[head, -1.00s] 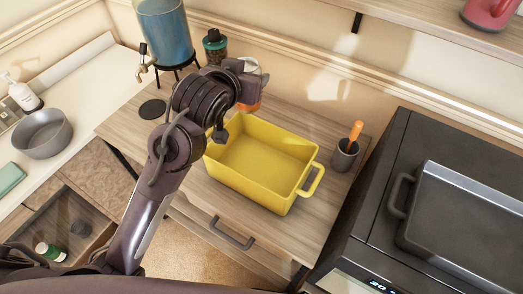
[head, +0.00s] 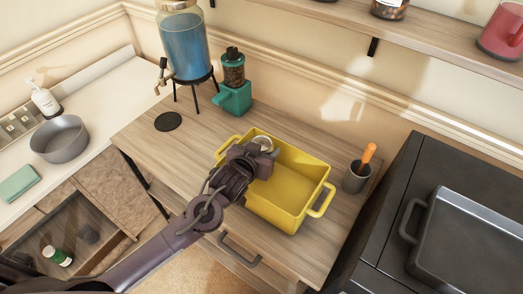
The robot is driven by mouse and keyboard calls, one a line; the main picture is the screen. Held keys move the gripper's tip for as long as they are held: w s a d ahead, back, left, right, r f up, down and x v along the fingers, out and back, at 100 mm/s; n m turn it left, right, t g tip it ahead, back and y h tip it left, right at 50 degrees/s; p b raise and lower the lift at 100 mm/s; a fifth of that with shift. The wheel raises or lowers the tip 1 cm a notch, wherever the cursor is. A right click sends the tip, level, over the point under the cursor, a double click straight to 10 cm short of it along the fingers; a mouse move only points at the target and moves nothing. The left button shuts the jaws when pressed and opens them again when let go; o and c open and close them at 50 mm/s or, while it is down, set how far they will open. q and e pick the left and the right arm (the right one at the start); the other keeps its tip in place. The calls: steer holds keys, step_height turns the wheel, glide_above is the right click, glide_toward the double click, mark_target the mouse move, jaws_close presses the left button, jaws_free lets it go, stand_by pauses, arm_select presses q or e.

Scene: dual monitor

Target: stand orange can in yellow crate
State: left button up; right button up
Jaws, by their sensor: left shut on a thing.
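The yellow crate (head: 318,178) stands on the wooden cabinet top, open side up, with a handle at each end. My left gripper (head: 264,156) is over the left part of the crate and is shut on the orange can (head: 262,142). Only the can's pale round top shows; the gripper and wrist hide its orange body. The can seems roughly upright, within the crate's outline. I cannot tell whether its base touches the crate floor. My right gripper is not in view.
A blue drink dispenser (head: 186,45) and a green grinder (head: 233,92) stand behind the crate. A grey cup (head: 356,178) with an orange-handled tool stands to its right, near a black appliance (head: 400,170). A black coaster (head: 168,121) lies at left, with bare wood around it.

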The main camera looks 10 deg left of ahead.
arm_select(q)
steer(key=shift+f, duration=0.35)
steer(key=shift+f, duration=0.1)
steer(key=o, duration=1.2)
steer(key=shift+f, duration=0.1)
steer(key=shift+s+r, duration=0.15)
steer(key=shift+r, duration=0.05)
steer(key=b+v, duration=0.1)
steer(key=v, duration=1)
steer(key=shift+s+r, duration=0.2)
steer(key=shift+s, duration=0.15)
steer(key=shift+f, duration=0.1)
